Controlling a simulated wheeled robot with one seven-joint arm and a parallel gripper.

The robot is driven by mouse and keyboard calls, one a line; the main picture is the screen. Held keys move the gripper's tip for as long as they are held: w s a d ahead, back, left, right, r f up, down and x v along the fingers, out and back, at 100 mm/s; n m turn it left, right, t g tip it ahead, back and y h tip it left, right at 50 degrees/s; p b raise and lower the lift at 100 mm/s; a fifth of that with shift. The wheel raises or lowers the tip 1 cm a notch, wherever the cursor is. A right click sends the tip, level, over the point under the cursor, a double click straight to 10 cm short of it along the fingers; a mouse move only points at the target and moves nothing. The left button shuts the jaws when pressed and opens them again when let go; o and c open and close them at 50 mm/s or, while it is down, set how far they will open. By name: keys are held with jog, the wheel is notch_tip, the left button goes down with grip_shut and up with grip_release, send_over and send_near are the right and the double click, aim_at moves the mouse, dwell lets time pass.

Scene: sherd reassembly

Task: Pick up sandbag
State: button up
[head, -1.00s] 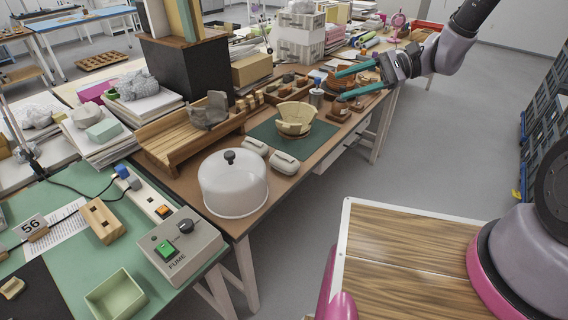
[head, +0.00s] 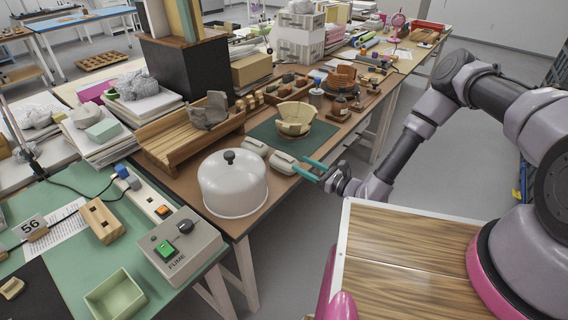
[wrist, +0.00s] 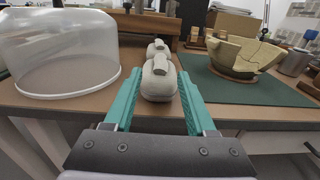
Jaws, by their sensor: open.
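Two pale grey-white sandbags lie on the brown workbench between the white dome cover and the green mat. The nearer sandbag (head: 283,162) also shows in the wrist view (wrist: 159,79), between the far ends of my teal fingers. The farther sandbag (head: 254,147) sits just behind it, partly hidden in the wrist view (wrist: 158,48). My gripper (head: 309,169) is open at the front edge of the bench, one finger on each side of the nearer sandbag's near end. I cannot tell whether the fingers touch it.
The dome cover (head: 233,190) stands left of the sandbags. A partly rebuilt bowl (head: 294,121) stands on the green mat (head: 262,131) to the right. A wooden rack (head: 165,144) lies behind. The bench front edge is under my gripper.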

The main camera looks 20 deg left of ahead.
aim_at(276, 153)
jog(key=x, duration=0.4)
jog(key=shift+a, duration=0.15)
jog(key=x, duration=0.5)
jog(key=shift+w+f, duration=0.1)
jog(key=shift+f, duration=0.15)
grip_shut()
jog(key=shift+f, duration=0.15)
dwell(0.8)
